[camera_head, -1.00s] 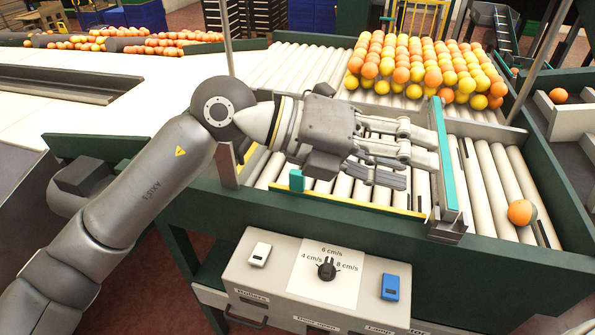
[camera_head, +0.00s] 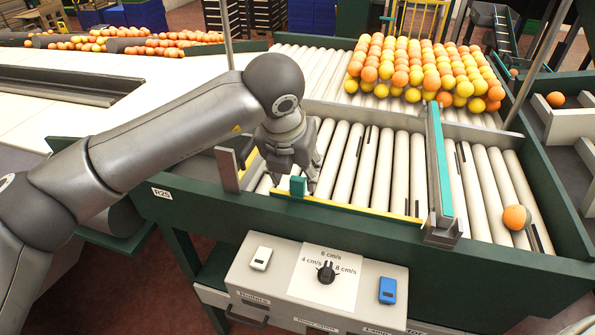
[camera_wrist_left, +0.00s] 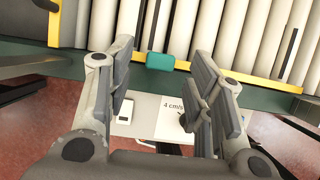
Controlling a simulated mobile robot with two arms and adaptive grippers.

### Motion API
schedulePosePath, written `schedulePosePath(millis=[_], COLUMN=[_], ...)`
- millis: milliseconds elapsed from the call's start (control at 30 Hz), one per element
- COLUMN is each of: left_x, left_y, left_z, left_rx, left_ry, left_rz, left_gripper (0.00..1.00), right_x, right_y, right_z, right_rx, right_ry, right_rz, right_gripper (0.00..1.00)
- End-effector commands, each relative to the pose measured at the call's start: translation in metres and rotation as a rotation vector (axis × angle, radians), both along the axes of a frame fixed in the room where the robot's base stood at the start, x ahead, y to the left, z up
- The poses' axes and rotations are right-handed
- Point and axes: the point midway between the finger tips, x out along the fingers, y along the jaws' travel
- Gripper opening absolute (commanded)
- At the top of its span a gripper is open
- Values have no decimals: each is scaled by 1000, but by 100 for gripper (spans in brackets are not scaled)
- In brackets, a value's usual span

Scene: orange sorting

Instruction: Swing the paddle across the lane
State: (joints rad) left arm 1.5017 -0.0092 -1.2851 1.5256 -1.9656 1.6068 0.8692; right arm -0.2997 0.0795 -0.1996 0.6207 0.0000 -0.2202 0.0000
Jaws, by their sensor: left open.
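A yellow-edged bar (camera_head: 355,207), apparently the paddle, lies along the near side of the roller lane (camera_head: 375,160). A small teal block (camera_head: 298,186) stands up at its left end. The block also shows in the left wrist view (camera_wrist_left: 160,61), seen in the gap between the fingertips. My left gripper (camera_head: 309,178) points down over the lane's near left corner, close to the block. Its jaws are open and empty in the left wrist view (camera_wrist_left: 163,60). I cannot tell whether a finger touches the block. My right gripper is not in view.
A teal-topped board (camera_head: 441,160) crosses the rollers on the right. Beyond it one orange (camera_head: 516,217) lies on the rollers. Many oranges (camera_head: 420,70) are massed behind the back rail. A control box (camera_head: 315,283) hangs at the front. The middle rollers are clear.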

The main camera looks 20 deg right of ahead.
Motion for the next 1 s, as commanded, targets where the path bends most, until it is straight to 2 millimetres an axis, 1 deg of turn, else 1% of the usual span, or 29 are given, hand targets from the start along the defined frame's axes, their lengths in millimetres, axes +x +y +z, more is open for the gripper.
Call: schedulePosePath(millis=[33,100,233,400,600,667,900,1000], left_x=[2,5,10,12,12,12,12,12], left_y=[-2,-4,-7,-8,-8,-8,-8,-8], left_z=[-6,-16,-29,-35,-36,-36,-36,-35], left_rx=[0,0,-1,-1,-1,-1,-2,-2], left_ry=[4,4,2,-1,-1,-1,0,0], left_rz=[0,0,0,-1,-1,-1,-1,-1], left_gripper=[48,48,48,48,48,42,11,0], right_x=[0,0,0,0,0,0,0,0], right_y=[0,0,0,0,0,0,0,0], right_z=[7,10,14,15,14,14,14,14], right_rx=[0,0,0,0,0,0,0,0], right_ry=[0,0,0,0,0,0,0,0], right_rz=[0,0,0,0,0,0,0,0], right_gripper=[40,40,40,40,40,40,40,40])
